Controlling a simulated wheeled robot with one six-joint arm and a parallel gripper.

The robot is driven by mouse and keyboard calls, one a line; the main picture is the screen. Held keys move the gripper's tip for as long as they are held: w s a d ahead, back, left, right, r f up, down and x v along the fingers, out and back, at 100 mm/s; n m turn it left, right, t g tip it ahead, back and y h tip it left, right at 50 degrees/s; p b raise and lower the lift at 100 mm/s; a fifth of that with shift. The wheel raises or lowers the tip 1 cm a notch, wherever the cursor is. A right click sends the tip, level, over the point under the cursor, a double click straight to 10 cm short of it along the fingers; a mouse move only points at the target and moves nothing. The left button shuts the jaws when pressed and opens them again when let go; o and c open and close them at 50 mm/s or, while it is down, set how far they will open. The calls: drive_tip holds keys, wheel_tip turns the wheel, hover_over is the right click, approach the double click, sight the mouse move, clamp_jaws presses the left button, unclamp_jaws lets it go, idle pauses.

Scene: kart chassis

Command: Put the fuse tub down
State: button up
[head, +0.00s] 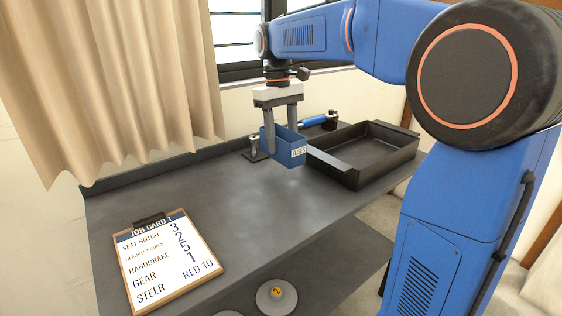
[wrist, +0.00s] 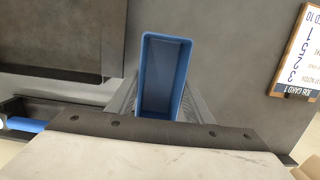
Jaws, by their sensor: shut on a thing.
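The fuse tub (head: 297,152) is a small blue open box with a white label on its front, near the back of the dark table. My gripper (head: 282,132) is shut on the tub from above, one finger on either side. The tub is upright and close over the table top; I cannot tell whether its base touches. In the wrist view the tub (wrist: 163,78) shows from above between the fingers, and its inside looks empty.
A black tray (head: 340,172) stands close to the tub's right. A small metal piece on a dark base (head: 254,149) is just left of it. A blue-handled tool (head: 314,120) lies behind. The job card (head: 167,262) lies front left. The table middle (head: 225,200) is clear.

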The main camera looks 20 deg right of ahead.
sight(283, 158)
drive_tip(key=shift+f, duration=3.05)
drive_tip(key=o, duration=1.1)
drive_tip(key=shift+f, duration=0.1)
